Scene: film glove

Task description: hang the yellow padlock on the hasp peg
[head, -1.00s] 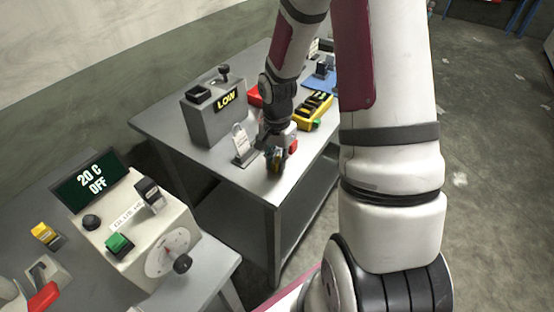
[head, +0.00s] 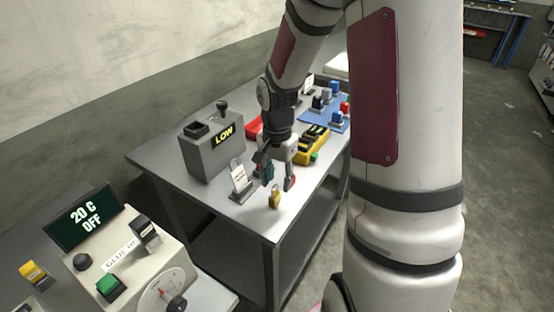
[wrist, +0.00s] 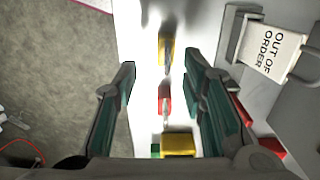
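The yellow padlock (head: 275,197) stands on the grey table near its front edge, shackle up. It also shows in the wrist view (wrist: 166,50), just beyond the fingertips. My gripper (head: 278,180) is open and empty, above and behind the padlock in the head view, with its fingers spread wide. In the wrist view the open fingers (wrist: 160,78) frame the row of padlocks. A grey stand (head: 240,193) with a white tag stands to the left of the padlock; the wrist view shows the tag (wrist: 270,48) reads "OUT OF ORDER". I cannot make out the peg clearly.
A grey box (head: 210,150) reading "LOW" stands behind the stand. A blue mat (head: 325,105) holds several small items.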

